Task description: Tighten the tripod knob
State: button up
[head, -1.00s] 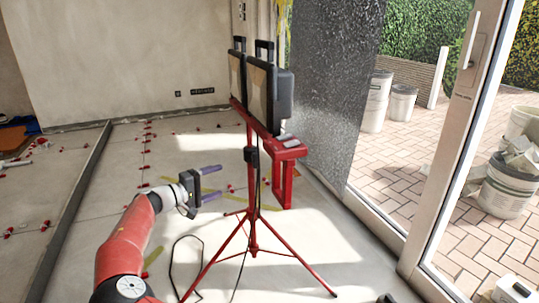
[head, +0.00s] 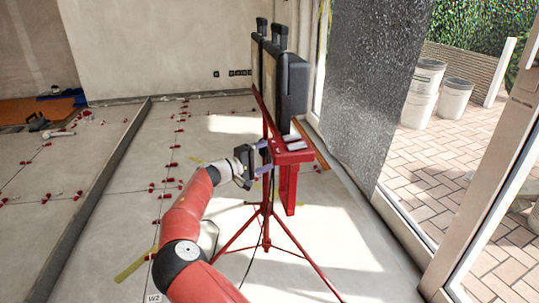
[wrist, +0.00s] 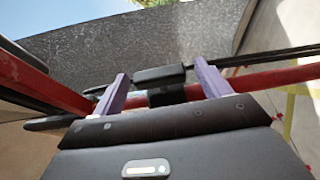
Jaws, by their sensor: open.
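The red tripod (head: 267,232) stands on the concrete floor with two work lights (head: 291,85) on its crossbar. In the head view my gripper (head: 270,157) is at the tripod's upper post, and its purple fingers reach the post at collar height. The wrist view shows a black knob (wrist: 158,74) and a black collar (wrist: 166,95) on the red post (wrist: 275,79). My open gripper (wrist: 161,84) has one finger on each side of the knob, with gaps visible. The head view does not show the knob clearly behind my gripper.
A black cable hangs along the tripod, whose legs spread across the floor. A textured grey panel (head: 375,95) and the glass door frame (head: 490,185) stand on the right. Red tile clips dot the floor on the left, beside a grey strip (head: 95,190).

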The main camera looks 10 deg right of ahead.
jog(key=shift+w+d, duration=0.25)
jog(key=shift+d, duration=0.35)
jog(key=c, duration=1)
